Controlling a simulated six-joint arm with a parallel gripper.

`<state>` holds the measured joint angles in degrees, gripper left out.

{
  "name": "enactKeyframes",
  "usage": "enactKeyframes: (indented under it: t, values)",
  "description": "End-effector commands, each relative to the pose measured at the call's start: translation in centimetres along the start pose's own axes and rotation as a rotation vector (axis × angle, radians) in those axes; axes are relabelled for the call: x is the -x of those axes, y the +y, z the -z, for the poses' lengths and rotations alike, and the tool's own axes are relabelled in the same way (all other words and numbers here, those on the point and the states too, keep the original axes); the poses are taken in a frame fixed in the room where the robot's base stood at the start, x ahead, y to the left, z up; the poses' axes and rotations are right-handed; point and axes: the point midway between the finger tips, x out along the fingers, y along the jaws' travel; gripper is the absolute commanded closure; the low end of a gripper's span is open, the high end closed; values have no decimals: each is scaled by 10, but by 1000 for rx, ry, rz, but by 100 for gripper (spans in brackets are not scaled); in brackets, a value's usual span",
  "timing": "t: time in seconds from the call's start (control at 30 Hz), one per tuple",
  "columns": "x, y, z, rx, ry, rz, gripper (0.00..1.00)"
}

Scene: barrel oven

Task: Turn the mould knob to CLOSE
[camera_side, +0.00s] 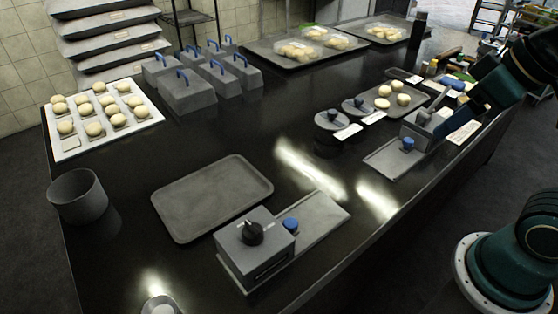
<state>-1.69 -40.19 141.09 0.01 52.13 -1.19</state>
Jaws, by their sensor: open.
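A grey box (258,250) stands at the front of the black table, with a black knob (252,233) on its top face. Small white marks lie beside the knob, too small to read. A grey plate (325,212) with a blue knob (291,224) extends from the box to the right. My gripper (446,124) is at the right, near a second grey device, well apart from the black knob. It is open; its fingertips are small and hard to make out against the device.
A second plate (388,162) with a blue knob (408,144) lies at the right. An empty grey tray (210,196) lies behind the box. A grey pot (77,195), a dough tray (150,116) and blue-handled blocks (187,92) stand left and behind. Bare table lies centrally.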

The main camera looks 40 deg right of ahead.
Motion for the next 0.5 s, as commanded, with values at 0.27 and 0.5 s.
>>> enactKeyframes:
  t: [0.27,0.5]
  values:
    - [-6,-24,42,170,-75,50,41]
    - [-20,-58,81,352,-147,99,41]
